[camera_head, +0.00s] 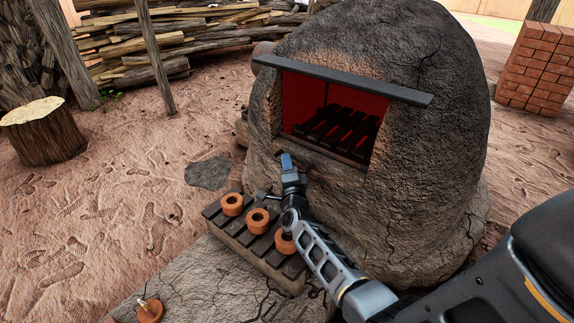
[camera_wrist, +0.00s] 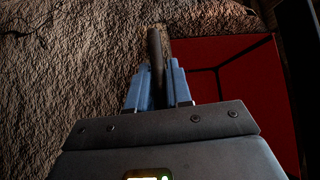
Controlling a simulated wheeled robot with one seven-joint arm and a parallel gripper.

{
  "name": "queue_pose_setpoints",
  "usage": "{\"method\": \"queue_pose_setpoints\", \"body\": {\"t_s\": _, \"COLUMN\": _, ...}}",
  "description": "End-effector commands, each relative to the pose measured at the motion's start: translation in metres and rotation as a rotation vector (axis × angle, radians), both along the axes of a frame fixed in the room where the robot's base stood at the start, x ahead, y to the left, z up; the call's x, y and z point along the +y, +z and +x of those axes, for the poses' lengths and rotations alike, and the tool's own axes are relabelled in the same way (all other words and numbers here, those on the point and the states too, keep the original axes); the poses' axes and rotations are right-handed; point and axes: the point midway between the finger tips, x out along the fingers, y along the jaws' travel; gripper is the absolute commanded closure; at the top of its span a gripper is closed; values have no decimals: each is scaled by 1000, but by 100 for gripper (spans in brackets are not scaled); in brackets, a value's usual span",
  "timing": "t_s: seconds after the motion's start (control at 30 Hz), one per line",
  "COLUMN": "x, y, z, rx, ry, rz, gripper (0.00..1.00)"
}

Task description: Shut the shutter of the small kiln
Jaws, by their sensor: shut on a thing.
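The small kiln (camera_head: 430,150) is a dark, rough mud dome with a square opening that glows red inside (camera_head: 300,98). A long dark slab or rail (camera_head: 345,81) runs across the top of the opening; I cannot tell if it is the shutter. No panel covers the opening. My gripper (camera_head: 287,163) is at the lower left of the opening, in front of the kiln wall. In the wrist view its blue fingers (camera_wrist: 157,85) are shut on a thin brown bar (camera_wrist: 155,48) that stands upright by the opening's left edge. What the bar joins is hidden.
A slatted rack (camera_head: 262,252) with clay rings (camera_head: 232,204) lies under my gripper, close to the arm. Dark slats (camera_head: 345,128) lie inside the kiln. A stump (camera_head: 45,132) and logs (camera_head: 150,60) are left, bricks (camera_head: 537,65) right. Sandy ground at left is clear.

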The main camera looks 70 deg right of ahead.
Motion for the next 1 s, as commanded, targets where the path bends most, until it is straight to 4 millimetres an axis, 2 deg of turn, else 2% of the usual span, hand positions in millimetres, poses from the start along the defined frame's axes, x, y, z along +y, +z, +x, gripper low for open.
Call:
{"method": "queue_pose_setpoints", "body": {"t_s": 0.4, "x": 0, "y": 0, "z": 0, "rx": 1, "ry": 1, "rz": 1, "gripper": 100}}
{"method": "queue_pose_setpoints", "body": {"t_s": 0.57, "x": 1, "y": 9, "z": 0, "rx": 0, "ry": 1, "rz": 0, "gripper": 100}}
{"method": "queue_pose_setpoints", "body": {"t_s": 0.77, "x": 0, "y": 42, "z": 1, "rx": -2, "ry": 0, "rz": -5, "gripper": 100}}
{"method": "queue_pose_setpoints", "body": {"t_s": 1.0, "x": 0, "y": 104, "z": 1, "rx": -6, "ry": 0, "rz": -7, "gripper": 100}}
